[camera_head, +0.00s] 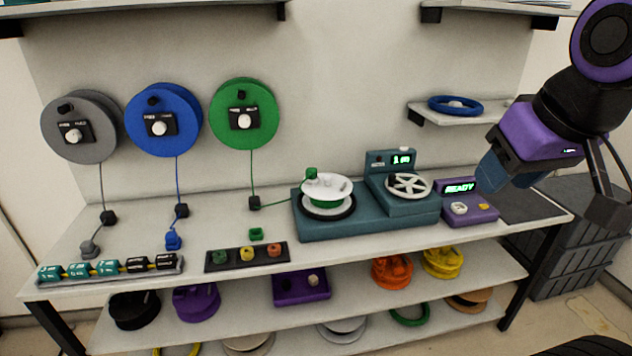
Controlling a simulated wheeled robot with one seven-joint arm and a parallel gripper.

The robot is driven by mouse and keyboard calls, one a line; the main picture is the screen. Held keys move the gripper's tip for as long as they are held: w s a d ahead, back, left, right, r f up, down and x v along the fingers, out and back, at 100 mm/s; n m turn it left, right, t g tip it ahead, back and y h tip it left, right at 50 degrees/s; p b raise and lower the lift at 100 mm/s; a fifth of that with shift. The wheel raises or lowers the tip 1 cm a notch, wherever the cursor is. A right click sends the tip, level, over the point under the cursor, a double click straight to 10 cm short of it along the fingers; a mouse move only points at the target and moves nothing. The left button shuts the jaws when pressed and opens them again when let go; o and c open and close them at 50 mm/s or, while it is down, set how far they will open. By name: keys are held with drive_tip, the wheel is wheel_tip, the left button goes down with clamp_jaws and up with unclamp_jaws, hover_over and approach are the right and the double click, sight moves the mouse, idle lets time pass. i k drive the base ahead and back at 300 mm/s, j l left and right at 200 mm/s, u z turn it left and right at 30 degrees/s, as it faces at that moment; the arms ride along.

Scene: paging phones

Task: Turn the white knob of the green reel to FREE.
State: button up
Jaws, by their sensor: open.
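The green reel (263,98) hangs on the back wall, the rightmost of three wall reels. Its white knob (243,121) sits on a small black plate at the reel's middle; the plate's lettering and the knob's setting are too small to read. A green line runs down from the reel to a black block on the bench. My gripper (490,178) is at the right of the view, over the bench's right end, far from the green reel. It is open, and nothing shows between its fingers.
A grey reel (58,148) and a blue reel (182,100) hang left of it. On the bench stand a teal winding machine (330,228) and a purple READY box (470,217). A wall shelf with a blue ring (437,105) is between my gripper and the reels.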

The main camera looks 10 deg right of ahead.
sight(244, 120)
drive_tip(key=i+j, duration=0.25)
drive_tip(key=j, duration=0.2)
drive_tip(key=i+j, duration=0.25)
drive_tip(key=j, duration=0.2)
drive_tip(key=i+j, duration=0.25)
drive_tip(key=j, duration=0.2)
